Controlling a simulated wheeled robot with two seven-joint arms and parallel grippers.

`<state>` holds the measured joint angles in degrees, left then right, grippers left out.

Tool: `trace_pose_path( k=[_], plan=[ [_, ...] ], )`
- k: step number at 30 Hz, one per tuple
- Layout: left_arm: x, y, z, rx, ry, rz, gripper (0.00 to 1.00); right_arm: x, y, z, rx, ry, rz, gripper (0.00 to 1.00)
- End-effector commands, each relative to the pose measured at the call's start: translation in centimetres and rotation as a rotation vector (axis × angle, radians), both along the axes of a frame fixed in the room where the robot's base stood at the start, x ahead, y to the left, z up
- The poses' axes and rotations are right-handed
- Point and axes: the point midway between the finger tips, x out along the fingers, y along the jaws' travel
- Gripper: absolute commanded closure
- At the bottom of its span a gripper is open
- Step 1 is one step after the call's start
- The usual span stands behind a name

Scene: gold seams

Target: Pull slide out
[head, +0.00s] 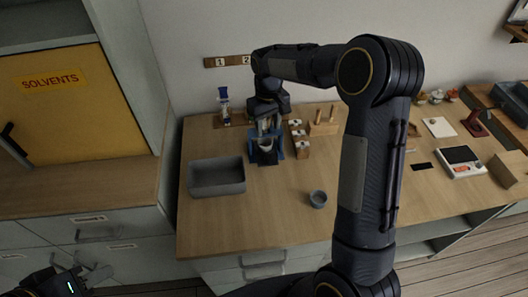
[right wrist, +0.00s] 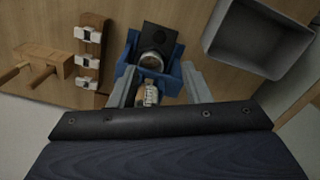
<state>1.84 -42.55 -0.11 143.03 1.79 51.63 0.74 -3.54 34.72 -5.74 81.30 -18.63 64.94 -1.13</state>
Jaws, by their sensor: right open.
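A blue stand (head: 253,152) with a black plate (right wrist: 160,37) and a round pale-rimmed part stands on the bench; it also shows in the right wrist view (right wrist: 180,80). My right gripper (head: 265,131) is above it. In the right wrist view my right gripper (right wrist: 158,78) is open, its fingers either side of a small pale part with dark marks (right wrist: 148,94), with no clear grip on it. I cannot make out a slide for certain; the stand's lower part is partly hidden by the gripper. My left gripper (head: 55,284) is partly cut off at the bottom left.
A grey bin (head: 217,177) stands left of the stand; a small grey cup (head: 318,198) is nearer the front. A wooden rack with white pieces (head: 300,140) and a pegged wooden block (head: 322,125) stand to the right. The bench front (head: 240,230) is clear.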

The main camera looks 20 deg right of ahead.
Motion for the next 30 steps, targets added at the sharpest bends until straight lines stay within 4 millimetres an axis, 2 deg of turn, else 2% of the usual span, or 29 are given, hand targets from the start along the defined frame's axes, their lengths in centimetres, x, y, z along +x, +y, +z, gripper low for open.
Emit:
trace_pose_path(
  k=[9,15,21,30],
  plan=[
    [0.0,0.0,1.3,0.0,0.0,0.0,0.64,-0.1,0.0,-7.0,-0.001,0.006,0.0,0.56],
    [0.0,0.0,1.9,0.0,0.0,0.0,0.64,-0.1,0.0,-10.5,0.001,0.003,-0.001,0.56],
    [0.0,0.0,2.2,0.0,0.0,0.0,0.64,-0.1,0.0,-12.4,0.0,0.001,-0.001,0.56],
    [0.0,0.0,2.2,0.0,0.0,0.0,0.64,0.0,0.0,-12.8,0.0,-0.001,-0.001,0.56]
  ],
)
